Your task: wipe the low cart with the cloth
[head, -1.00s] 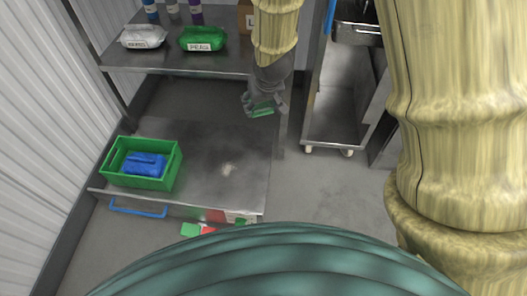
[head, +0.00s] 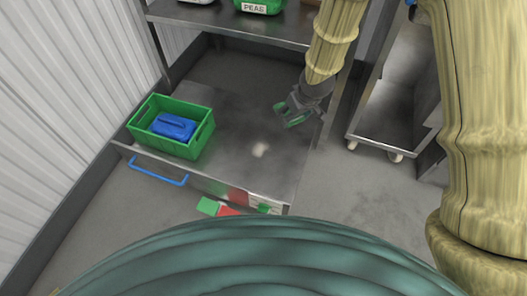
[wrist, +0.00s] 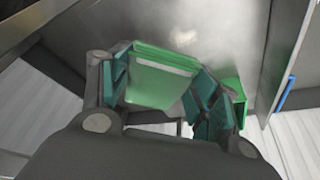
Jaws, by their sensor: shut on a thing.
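My gripper (head: 293,112) is shut on a green cloth (wrist: 160,80), which lies folded between the fingers in the wrist view. In the head view the cloth shows only as a small green patch at the fingertips. The low cart (head: 240,175) has a grey metal top with a pale smudge (head: 260,149) on it. My gripper is over the right part of the cart top, up and to the right of the smudge. The smudge also shows beyond the cloth in the wrist view (wrist: 190,45). I cannot tell whether the cloth touches the top.
A green crate (head: 204,133) holding a blue item (head: 173,126) stands at the cart's left. A blue handle (head: 158,171) is on the front edge. A shelf (head: 235,30) overhangs the back. A wheeled metal cart (head: 385,125) stands right. Coloured pieces (head: 217,208) lie by the front.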

